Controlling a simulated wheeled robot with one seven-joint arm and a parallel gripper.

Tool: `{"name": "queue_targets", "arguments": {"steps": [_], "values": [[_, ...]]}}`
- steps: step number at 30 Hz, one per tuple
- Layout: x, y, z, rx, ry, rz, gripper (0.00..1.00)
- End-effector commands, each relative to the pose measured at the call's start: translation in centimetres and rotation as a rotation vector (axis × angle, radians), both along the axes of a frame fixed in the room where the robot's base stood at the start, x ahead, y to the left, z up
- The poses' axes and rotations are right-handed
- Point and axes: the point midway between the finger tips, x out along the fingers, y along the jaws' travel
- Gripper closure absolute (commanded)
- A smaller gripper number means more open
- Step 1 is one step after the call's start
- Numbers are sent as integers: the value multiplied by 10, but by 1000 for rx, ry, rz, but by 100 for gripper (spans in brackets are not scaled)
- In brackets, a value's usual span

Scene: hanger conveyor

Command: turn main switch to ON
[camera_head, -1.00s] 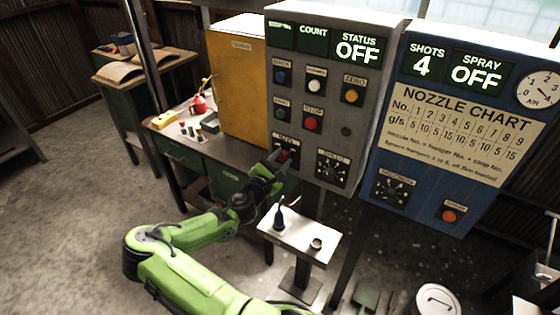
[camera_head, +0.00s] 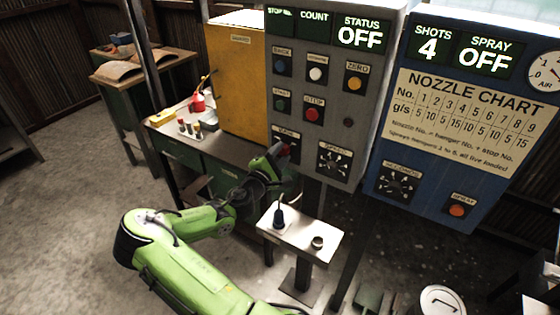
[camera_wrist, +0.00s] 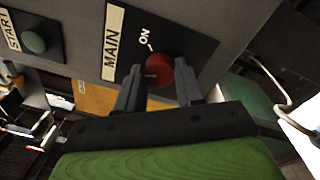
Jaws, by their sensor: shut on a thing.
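The main switch is a red knob (camera_wrist: 160,72) on a black plate labelled MAIN with an ON mark, seen in the wrist view. My gripper (camera_wrist: 160,88) is shut on this knob, with one dark finger on each side. In the head view my gripper (camera_head: 280,152) reaches the lower left of the grey control panel (camera_head: 348,115) and covers most of the switch. The STATUS display (camera_head: 361,33) at the top of the panel reads OFF. A pale pointer line shows on the knob; I cannot tell exactly which mark it faces.
The green START button (camera_wrist: 35,42) is beside the switch plate. A blue spray panel (camera_head: 420,190) stands to the right, its display reading OFF. A yellow cabinet (camera_head: 237,85) is behind on the left. A small white stand (camera_head: 300,238) with a dark nozzle is below my gripper.

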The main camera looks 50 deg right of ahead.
Motion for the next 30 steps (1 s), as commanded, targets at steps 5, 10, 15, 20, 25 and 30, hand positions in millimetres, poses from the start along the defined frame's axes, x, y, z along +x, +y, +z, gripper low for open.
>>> {"name": "queue_targets", "arguments": {"steps": [5, 10, 15, 20, 25, 30], "values": [[0, 0, -5, 15, -171, -2, 94], [0, 0, -6, 30, -331, -1, 94], [0, 0, -7, 46, -494, -1, 94], [0, 0, -7, 59, -646, 0, 94], [1, 0, -8, 74, -796, -1, 94], [1, 0, -7, 87, -925, -2, 94]]}}
